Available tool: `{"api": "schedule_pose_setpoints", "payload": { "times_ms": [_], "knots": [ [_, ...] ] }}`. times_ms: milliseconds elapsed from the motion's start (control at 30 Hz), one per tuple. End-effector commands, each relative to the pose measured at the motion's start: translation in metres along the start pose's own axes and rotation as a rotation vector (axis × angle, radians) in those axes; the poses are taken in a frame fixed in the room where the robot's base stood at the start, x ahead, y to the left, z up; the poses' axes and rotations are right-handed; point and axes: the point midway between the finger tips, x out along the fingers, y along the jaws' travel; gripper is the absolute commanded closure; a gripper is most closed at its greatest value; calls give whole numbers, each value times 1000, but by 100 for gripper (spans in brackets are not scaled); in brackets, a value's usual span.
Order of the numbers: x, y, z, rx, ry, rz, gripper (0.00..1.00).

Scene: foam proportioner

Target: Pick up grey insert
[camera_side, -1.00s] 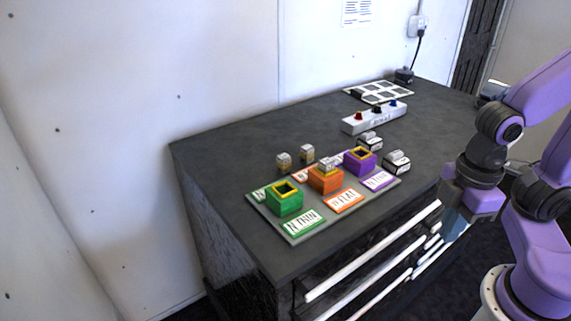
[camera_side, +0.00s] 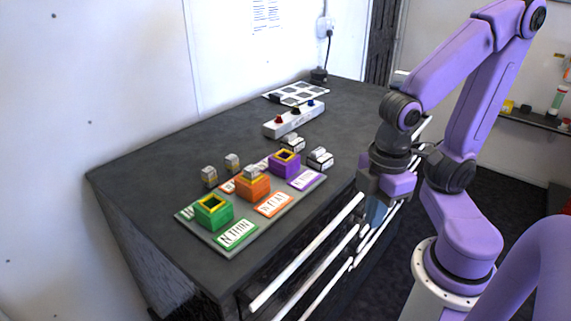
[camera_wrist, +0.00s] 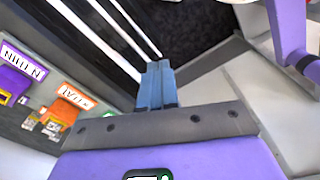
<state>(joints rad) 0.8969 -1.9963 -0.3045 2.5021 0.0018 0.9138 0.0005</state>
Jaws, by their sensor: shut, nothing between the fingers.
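Two small blocks with grey tops and yellowish lower parts, a left one (camera_side: 209,177) and a right one (camera_side: 232,162), stand on the dark worktop behind the board. A similar grey-topped piece (camera_side: 252,174) sits on the orange box (camera_side: 254,190). I cannot tell which of these is the grey insert. Two white-and-black blocks, a rear one (camera_side: 292,143) and a front one (camera_side: 320,158), stand near the purple box (camera_side: 285,165). My gripper (camera_side: 375,215) points down beyond the worktop's front edge, apart from all blocks. Its blue fingers (camera_wrist: 156,84) are together and empty in the wrist view.
A green box (camera_side: 213,212) with a yellow-rimmed opening stands on the grey board (camera_side: 270,221) with labelled cards. A white switch box (camera_side: 294,120) and a white grid panel (camera_side: 297,94) lie farther back. Drawer handles (camera_side: 308,250) protrude along the cabinet front. The worktop's left part is clear.

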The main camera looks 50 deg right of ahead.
Motion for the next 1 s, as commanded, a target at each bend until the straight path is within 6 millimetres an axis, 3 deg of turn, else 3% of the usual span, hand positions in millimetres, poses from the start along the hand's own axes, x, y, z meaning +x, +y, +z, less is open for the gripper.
{"api": "schedule_pose_setpoints", "payload": {
  "times_ms": [233, 367, 400, 667, 767, 867, 1000],
  "knots": [
    [0, 0, 0, 0, 0, 0, 100],
    [0, 0, 0, 0, 0, 0, 58],
    [0, 0, 0, 0, 0, 0, 55],
    [0, 0, -1, 4, 0, 0, 55],
    [-4, 4, -10, 44, -1, 0, 55],
    [-11, 14, -32, 145, -1, 2, 55],
    [-27, 40, -77, 370, -3, 5, 55]
  ]
}}
